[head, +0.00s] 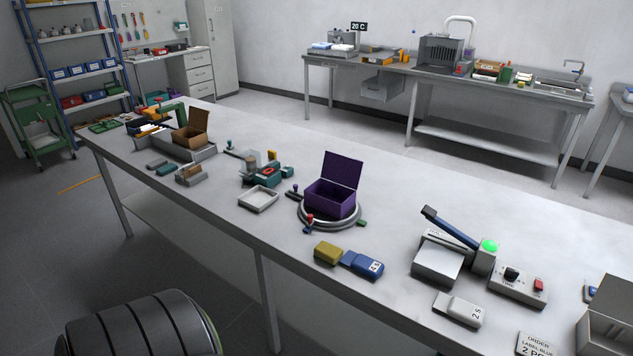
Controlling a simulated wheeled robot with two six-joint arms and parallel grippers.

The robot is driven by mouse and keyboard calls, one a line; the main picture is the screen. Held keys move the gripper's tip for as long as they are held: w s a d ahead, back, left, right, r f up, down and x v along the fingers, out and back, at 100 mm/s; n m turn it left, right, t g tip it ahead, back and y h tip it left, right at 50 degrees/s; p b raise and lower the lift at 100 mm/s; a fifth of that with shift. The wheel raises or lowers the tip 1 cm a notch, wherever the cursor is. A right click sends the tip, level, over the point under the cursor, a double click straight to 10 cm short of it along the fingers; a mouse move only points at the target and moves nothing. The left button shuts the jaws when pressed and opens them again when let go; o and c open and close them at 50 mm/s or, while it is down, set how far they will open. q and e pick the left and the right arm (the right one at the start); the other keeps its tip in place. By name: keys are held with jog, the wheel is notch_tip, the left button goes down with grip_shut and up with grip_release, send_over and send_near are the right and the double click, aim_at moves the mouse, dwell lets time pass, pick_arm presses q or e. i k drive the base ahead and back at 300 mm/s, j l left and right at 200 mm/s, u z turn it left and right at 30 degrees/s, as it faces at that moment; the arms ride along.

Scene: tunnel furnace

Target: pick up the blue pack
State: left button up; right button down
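The blue pack (361,264) lies flat on the long grey table near its front edge, right of centre in the head view. It has a white label with dark marks too small to read surely. A yellow pack (328,252) lies close against its left end. Neither of my grippers is in view, and nothing is seen holding the blue pack.
Behind the packs is an open purple box (331,196) on a round ring stand. To the right are a press-like device (437,262) with a raised blue lever, a grey-white pack (458,309), a control box (517,287) and an order card (536,344).

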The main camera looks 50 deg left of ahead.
aim_at(369, 267)
jog(key=u, duration=1.25)
